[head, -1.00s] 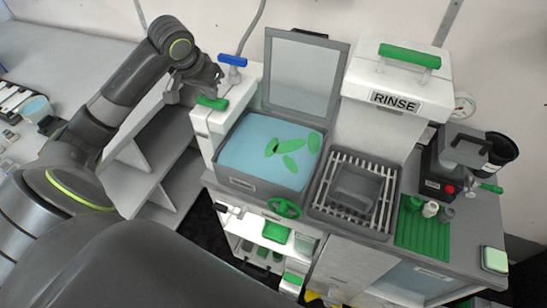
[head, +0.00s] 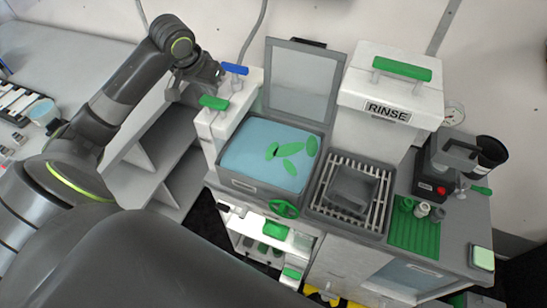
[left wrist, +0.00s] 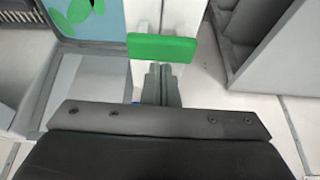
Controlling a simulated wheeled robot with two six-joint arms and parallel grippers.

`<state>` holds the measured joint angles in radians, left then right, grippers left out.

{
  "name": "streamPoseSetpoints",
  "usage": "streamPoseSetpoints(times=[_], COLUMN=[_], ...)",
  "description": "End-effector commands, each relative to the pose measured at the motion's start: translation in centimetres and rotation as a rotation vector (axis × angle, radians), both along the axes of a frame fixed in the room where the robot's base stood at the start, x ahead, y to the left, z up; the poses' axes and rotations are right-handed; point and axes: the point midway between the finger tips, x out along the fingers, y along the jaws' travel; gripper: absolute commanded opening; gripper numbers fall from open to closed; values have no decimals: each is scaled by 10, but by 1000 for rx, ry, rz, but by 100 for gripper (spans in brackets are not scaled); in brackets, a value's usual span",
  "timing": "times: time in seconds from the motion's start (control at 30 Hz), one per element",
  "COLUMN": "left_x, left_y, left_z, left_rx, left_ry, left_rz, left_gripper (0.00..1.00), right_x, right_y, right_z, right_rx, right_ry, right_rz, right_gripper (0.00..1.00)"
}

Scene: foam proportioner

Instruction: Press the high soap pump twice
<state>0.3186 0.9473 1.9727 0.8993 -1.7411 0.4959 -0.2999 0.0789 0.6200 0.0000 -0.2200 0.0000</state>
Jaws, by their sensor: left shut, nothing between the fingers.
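Two soap pumps stand side by side on a white dispenser left of the blue basin. One has a blue bar handle (head: 234,68) at the back; the other has a green bar handle (head: 214,102) nearer the front. Neither is labelled as high. My left gripper (head: 218,75) is shut and empty, just left of the blue handle; I cannot tell whether it touches. In the left wrist view, my shut fingertips (left wrist: 160,70) point toward the green handle (left wrist: 162,48). Only a speck of blue shows beside the fingers there. My right gripper is out of view.
The basin (head: 229,183) with green leaf shapes and a raised lid (head: 302,85) stands right of the pumps. Farther right are the RINSE tank (head: 388,140) and a slatted rack (head: 326,197). Grey shelves (head: 135,180) stand at lower left.

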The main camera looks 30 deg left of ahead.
Motion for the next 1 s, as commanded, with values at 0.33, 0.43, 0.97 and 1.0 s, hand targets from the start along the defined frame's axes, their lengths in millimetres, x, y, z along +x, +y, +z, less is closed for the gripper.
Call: streamPoseSetpoints(times=[0.33, 0.43, 0.97, 1.0], left_x=[0, 0, 0, 0], left_y=[0, 0, 0, 0], left_z=[-1, 0, -16, -17], left_rx=[0, 0, 0, 0], left_ry=[-1, -1, 0, 0], left_rz=[0, 0, 1, 1], left_gripper=[0, 0, 0, 0], right_x=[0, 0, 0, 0], right_y=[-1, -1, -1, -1], right_z=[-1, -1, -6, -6], right_rx=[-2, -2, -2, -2], right_ry=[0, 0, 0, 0], right_rz=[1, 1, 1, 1], right_gripper=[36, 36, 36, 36])
